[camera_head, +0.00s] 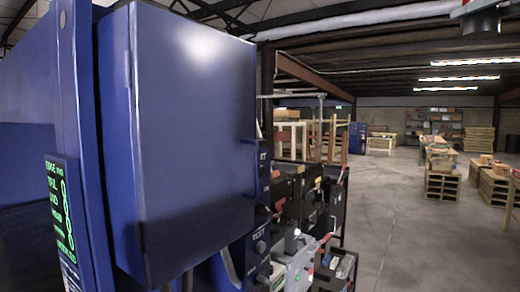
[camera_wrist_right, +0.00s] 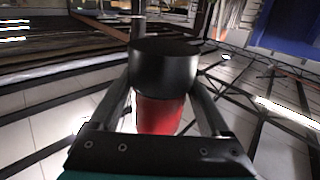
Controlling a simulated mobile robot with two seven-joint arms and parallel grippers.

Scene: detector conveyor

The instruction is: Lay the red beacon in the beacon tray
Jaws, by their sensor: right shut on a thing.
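The red beacon (camera_wrist_right: 160,114) has a red body and a wide black cylindrical end. In the right wrist view it sits between the fingers of my right gripper (camera_wrist_right: 163,88), which is shut on it. In the head view my right gripper (camera_head: 482,8) is cut off by the top right edge. The beacon's black end (camera_head: 481,25) hangs below it, clear of any surface. My left gripper is in neither view. I cannot make out the beacon tray for certain in these frames.
A large blue cabinet (camera_head: 190,140) fills the left, with a green-lit sign (camera_head: 62,210) beside it. Dark machine units (camera_head: 290,190) and a low cart with small items (camera_head: 338,268) stand at lower centre. Pallets with boxes (camera_head: 441,180) stand right. The grey floor (camera_head: 405,235) is open.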

